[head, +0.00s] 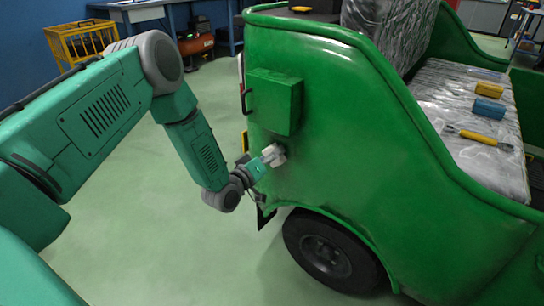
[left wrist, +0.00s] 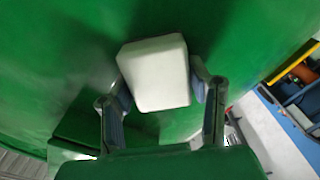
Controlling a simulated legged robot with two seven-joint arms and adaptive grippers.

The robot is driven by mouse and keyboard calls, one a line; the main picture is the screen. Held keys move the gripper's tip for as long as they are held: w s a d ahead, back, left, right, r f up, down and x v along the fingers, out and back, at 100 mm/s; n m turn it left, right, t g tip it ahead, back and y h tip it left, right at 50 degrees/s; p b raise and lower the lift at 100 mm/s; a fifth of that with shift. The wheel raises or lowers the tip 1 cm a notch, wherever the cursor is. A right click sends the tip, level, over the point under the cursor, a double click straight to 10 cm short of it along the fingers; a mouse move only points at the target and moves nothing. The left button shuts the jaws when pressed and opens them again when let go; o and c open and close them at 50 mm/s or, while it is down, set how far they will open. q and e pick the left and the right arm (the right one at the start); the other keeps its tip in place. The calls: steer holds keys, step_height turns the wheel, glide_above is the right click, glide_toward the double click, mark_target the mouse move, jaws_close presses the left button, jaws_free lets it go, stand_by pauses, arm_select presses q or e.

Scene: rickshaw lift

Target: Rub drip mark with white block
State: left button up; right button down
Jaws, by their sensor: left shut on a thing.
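A white block (head: 273,155) is held between the two fingers of my left gripper (head: 262,164), at the rear side of the green rickshaw (head: 350,110). In the left wrist view the white block (left wrist: 155,72) fills the space between the fingers of my left gripper (left wrist: 160,95), close to the green panel (left wrist: 60,50). I cannot tell whether the block touches the panel. A darker smudged area (head: 300,160) shows on the panel beside the block; no clear drip mark can be made out. My right gripper is not in view.
A green box (head: 273,101) juts from the panel just above the block. A wheel (head: 328,256) is below. A yellow-handled tool (head: 478,137), a blue block (head: 488,109) and a yellow block (head: 490,90) lie on the plastic-covered seat. The floor at left is clear.

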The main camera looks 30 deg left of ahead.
mark_target(289, 147)
arm_select(q)
steer(key=shift+s+d, duration=0.15)
steer(key=shift+d, duration=0.85)
steer(key=shift+s+d, duration=0.1)
steer(key=shift+d, duration=0.9)
steer(key=shift+w+r+p, duration=0.1)
steer(key=shift+r+p, duration=0.65)
steer(key=shift+r, duration=0.05)
steer(key=shift+w+a, duration=0.1)
steer(key=shift+a, duration=2)
steer(key=shift+w+r+p, duration=0.15)
steer(key=shift+r+p, duration=0.4)
steer(key=shift+r, duration=0.2)
steer(key=shift+s+d, duration=0.15)
steer(key=shift+d, duration=0.95)
steer(key=shift+s+d, duration=0.1)
steer(key=shift+d, duration=0.95)
steer(key=shift+s, duration=0.1)
steer(key=shift+s+a+f+p, duration=0.15)
steer(key=shift+s+p, duration=0.5)
steer(key=shift+s, duration=0.85)
steer(key=shift+s+a+r+p, duration=0.15)
steer(key=shift+s+p, duration=0.5)
steer(key=shift+s, duration=0.8)
